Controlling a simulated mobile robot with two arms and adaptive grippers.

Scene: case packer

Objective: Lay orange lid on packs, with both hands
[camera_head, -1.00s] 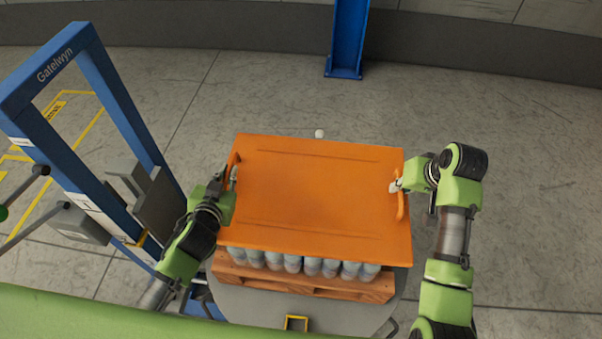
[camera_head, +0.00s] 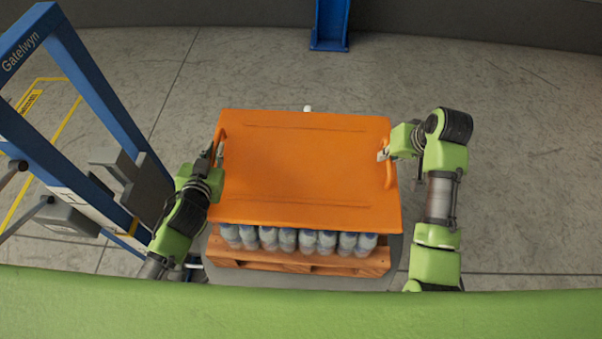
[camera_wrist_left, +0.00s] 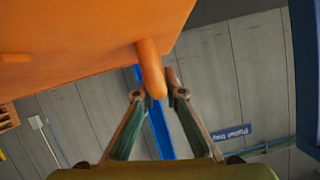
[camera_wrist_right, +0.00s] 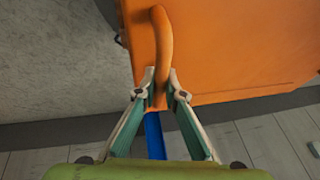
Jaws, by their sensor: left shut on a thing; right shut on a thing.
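The orange lid (camera_head: 303,170) is a wide flat panel with a bar handle at each side. It is over the grey packs (camera_head: 287,239), whose front row shows below its near edge. Whether it touches them I cannot tell. My left gripper (camera_head: 216,155) is shut on the lid's left handle (camera_wrist_left: 150,68), which shows between its fingers in the left wrist view. My right gripper (camera_head: 384,155) is shut on the right handle (camera_wrist_right: 161,50), also between the fingers in the right wrist view. The packs farther back are hidden under the lid.
The packs stand on a wooden pallet (camera_head: 300,262) on a round grey base (camera_head: 225,277). A blue frame (camera_head: 95,100) with grey boxes stands at the left. A blue post (camera_head: 330,25) stands at the back. The floor right of the right arm is clear.

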